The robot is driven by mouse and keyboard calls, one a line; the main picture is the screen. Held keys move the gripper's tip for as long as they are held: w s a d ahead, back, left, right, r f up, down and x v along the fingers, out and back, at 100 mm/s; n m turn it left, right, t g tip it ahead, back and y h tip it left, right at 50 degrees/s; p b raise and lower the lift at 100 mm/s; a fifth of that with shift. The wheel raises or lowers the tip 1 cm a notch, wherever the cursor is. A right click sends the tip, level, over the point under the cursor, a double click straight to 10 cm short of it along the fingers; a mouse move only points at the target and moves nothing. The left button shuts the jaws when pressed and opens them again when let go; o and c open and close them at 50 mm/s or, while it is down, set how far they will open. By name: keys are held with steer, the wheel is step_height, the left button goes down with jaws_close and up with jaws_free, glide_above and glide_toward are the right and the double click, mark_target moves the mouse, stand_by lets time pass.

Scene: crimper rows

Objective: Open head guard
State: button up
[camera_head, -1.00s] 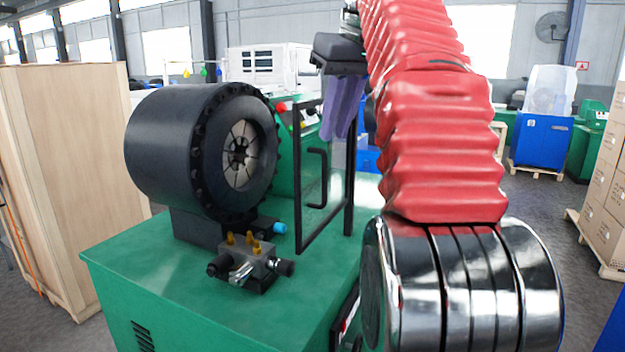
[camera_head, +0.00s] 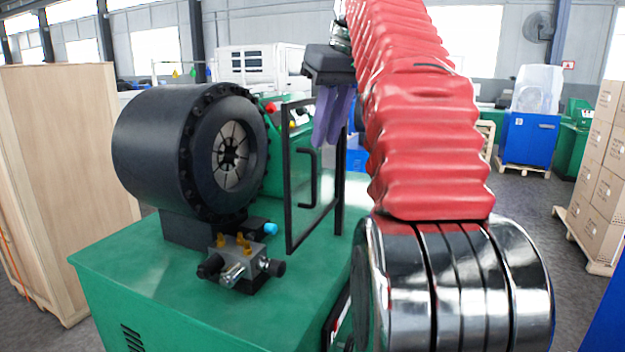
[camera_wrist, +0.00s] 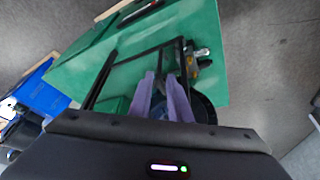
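The head guard (camera_head: 285,165) is a clear panel in a black frame beside the round black crimper head (camera_head: 165,140), on the green machine. Its black handle (camera_head: 314,178) is on the panel's face. My gripper (camera_head: 326,145) has purple fingers pointing down at the guard's upper part, to the right of the handle in the picture. In the wrist view my gripper (camera_wrist: 161,76) shows its two fingers apart with nothing held between them. The guard's frame (camera_wrist: 143,54) and the dark crimper head lie beyond them. I cannot tell whether a finger touches the guard.
A valve block with brass fittings (camera_head: 238,262) sits on the green machine top (camera_head: 180,290) in front of the head. A tall wooden crate (camera_head: 70,170) stands at left. Stacked cartons (camera_head: 603,170) and a blue machine (camera_head: 528,140) stand at right, with grey floor between.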

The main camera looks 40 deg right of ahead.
mark_target(315, 175)
steer(key=shift+x, duration=5.85)
steer(key=shift+s, duration=0.1)
steer(key=shift+c, duration=0.2)
jaws_close()
steer(key=shift+a, duration=0.2)
steer(key=shift+d, duration=0.1)
